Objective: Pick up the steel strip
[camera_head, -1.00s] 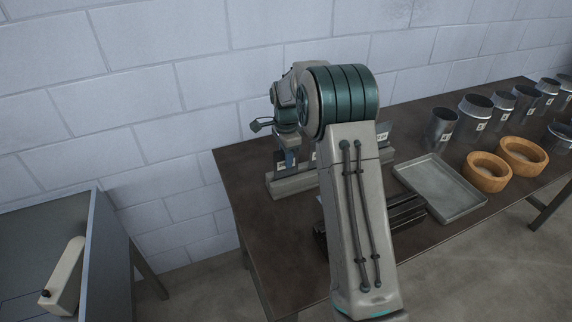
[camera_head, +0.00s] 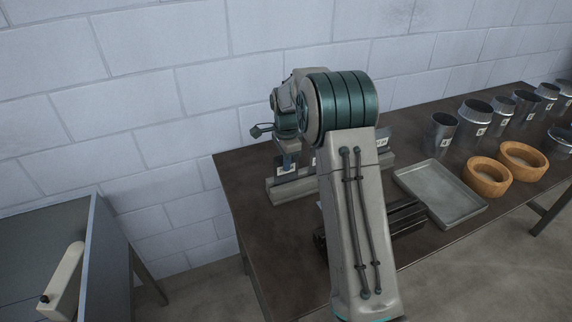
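A grey metal rack (camera_head: 290,193) stands near the back left of the bench, with upright steel strips bearing small white labels in it. One labelled strip (camera_head: 283,172) shows at the rack's left end, under my gripper (camera_head: 287,160). Another labelled strip (camera_head: 382,143) shows at the right end. My gripper points down over the left end of the rack, at or very near that strip. Its fingertips are small and dark, and I cannot tell whether they are closed on the strip. My arm hides the middle of the rack.
A dark ribbed block (camera_head: 405,217) lies in front of the rack, partly behind my arm. A grey tray (camera_head: 440,190), two wooden rings (camera_head: 487,176) and several labelled metal duct pieces (camera_head: 475,112) fill the right. The bench's left front (camera_head: 265,240) is clear. A grey machine (camera_head: 60,250) stands left.

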